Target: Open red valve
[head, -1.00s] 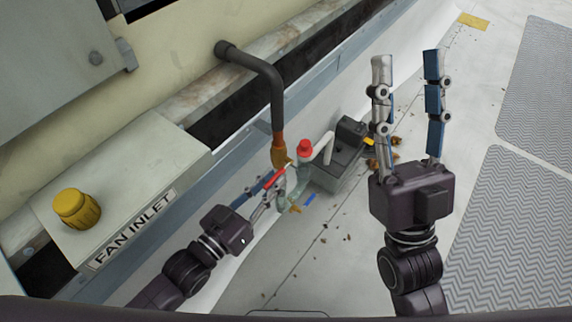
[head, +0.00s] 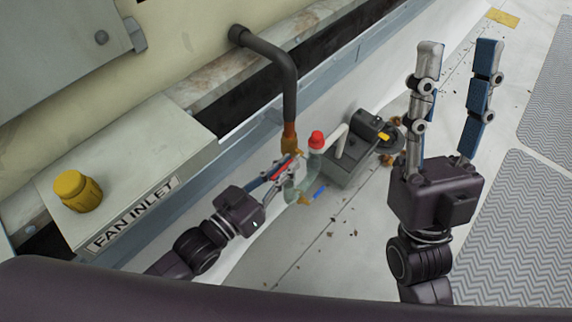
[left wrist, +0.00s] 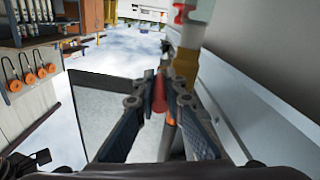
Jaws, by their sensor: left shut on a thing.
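The red valve handle (head: 281,171) sits on the pipework below the orange-brown fitting of a dark bent pipe. My left gripper (head: 278,169) reaches it from the lower left and is shut on it, hiding part of the handle. In the left wrist view the red handle (left wrist: 159,93) lies between the two blue-padded fingers (left wrist: 160,98). The exact turn of the valve is hard to tell. My right gripper (head: 459,46) is open and empty, fingers pointing up, well right of the valve.
A red cap (head: 316,139) tops the pipe just right of the handle. A dark pump (head: 358,148) stands behind. A grey FAN INLET box (head: 120,180) with a yellow knob (head: 77,190) is at left.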

